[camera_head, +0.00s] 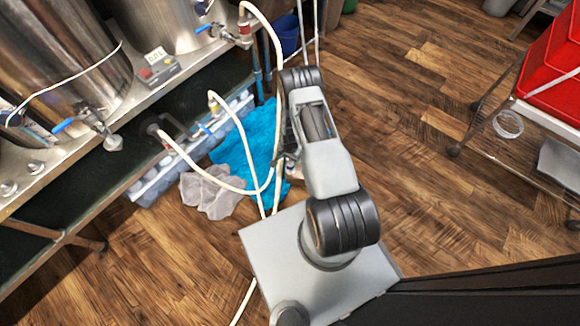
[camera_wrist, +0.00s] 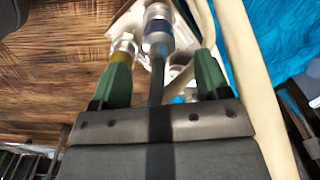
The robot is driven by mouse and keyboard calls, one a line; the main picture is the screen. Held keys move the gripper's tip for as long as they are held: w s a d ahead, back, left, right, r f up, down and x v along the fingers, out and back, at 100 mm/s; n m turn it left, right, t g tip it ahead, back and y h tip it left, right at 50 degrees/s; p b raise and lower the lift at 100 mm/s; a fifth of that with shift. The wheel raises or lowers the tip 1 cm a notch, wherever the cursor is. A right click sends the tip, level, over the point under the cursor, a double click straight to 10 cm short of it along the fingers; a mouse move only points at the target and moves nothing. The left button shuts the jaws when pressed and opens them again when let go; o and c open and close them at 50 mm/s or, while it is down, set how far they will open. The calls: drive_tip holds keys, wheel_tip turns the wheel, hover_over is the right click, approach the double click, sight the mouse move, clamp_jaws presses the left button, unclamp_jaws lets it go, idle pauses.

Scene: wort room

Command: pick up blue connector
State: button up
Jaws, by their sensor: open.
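A metal connector with a blue band (camera_wrist: 158,38) shows at the top middle of the wrist view. It lies between and just beyond the two green fingertips of my gripper (camera_wrist: 163,58). My gripper is open, with a finger to each side of the connector. I cannot tell whether either finger touches it. A silver and brass fitting (camera_wrist: 122,48) shows at the tip of the left finger. In the head view my arm hides the gripper and the connector.
A cream hose (camera_wrist: 246,70) runs close along the right of my gripper. A blue cloth (camera_head: 258,150) and a grey cloth (camera_head: 212,192) lie on the floor. Steel tanks (camera_head: 62,50) stand on a bench at left. A cart with red crates (camera_head: 553,75) is at right; the floor between is clear.

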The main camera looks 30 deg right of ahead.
sight(290, 161)
wheel_tip(290, 161, down, 5)
drive_tip(key=shift+d+f+b, duration=0.1)
drive_tip(key=shift+b, duration=1.15)
drive_tip(key=c, duration=1.1)
drive_tip(key=shift+r, duration=0.25)
drive_tip(key=shift+r+p, duration=0.25)
drive_tip(key=shift+p, duration=0.05)
drive_tip(key=r+p, duration=0.2)
drive_tip(key=r, duration=0.1)
drive_tip(key=shift+s+d+r, duration=0.1)
drive_tip(key=shift+s+r, duration=0.15)
drive_tip(key=shift+s, duration=0.1)
drive_tip(key=s+d+r+p, duration=0.1)
drive_tip(key=s+r+p, duration=0.1)
drive_tip(key=s+r, duration=0.2)
drive_tip(key=s+d+r+p, duration=0.2)
drive_tip(key=s+r+p, duration=0.1)
drive_tip(key=s, duration=0.6)
drive_tip(key=shift+d+r, duration=0.25)
drive_tip(key=shift+r, duration=0.6)
